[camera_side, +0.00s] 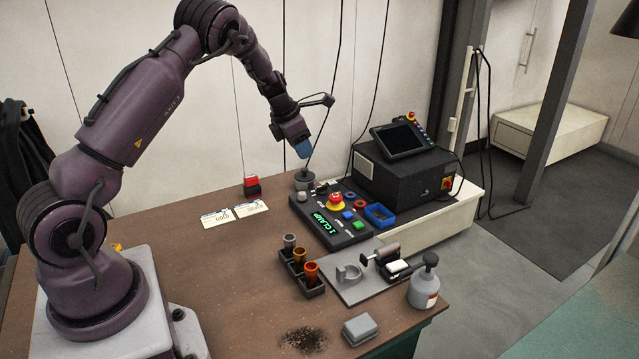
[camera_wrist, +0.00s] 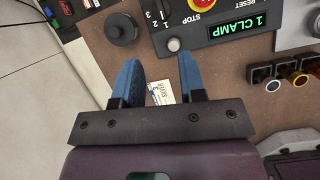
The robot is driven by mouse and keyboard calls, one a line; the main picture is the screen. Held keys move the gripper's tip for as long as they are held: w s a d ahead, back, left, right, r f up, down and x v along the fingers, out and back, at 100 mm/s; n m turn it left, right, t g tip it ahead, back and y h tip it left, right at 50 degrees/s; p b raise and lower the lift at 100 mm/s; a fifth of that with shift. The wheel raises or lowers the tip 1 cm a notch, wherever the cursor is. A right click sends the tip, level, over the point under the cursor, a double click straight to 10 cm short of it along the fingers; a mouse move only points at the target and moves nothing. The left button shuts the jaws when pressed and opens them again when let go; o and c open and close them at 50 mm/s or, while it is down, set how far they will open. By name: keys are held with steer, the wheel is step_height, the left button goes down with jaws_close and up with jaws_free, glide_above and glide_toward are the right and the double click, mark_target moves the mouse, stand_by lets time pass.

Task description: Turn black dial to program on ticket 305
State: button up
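The control panel (camera_side: 330,219) lies on the bench, and its green display (camera_wrist: 260,22) reads "1 CLAMP". A small dark dial (camera_side: 321,188) seems to sit at the panel's far left corner; its pointer is too small to read. In the wrist view the numbers 1, 2 and 3 show at the top edge, and the dial there is mostly cut off. Two white tickets, one left (camera_side: 218,218) and one right (camera_side: 251,209), lie on the bench; their numbers are not clearly legible.
A round dark stand (camera_side: 303,180) is below my gripper, beside the panel. A red-topped block (camera_side: 251,185) stands behind the tickets. The panel carries a red STOP button (camera_wrist: 201,4) and a grey knob (camera_wrist: 174,44). Several cups in a rack (camera_side: 302,282) stand in front.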

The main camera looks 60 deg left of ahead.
mark_target(319, 187)
steer(key=shift+n, duration=0.9)
steer(key=x, duration=1.3)
jaws_close()
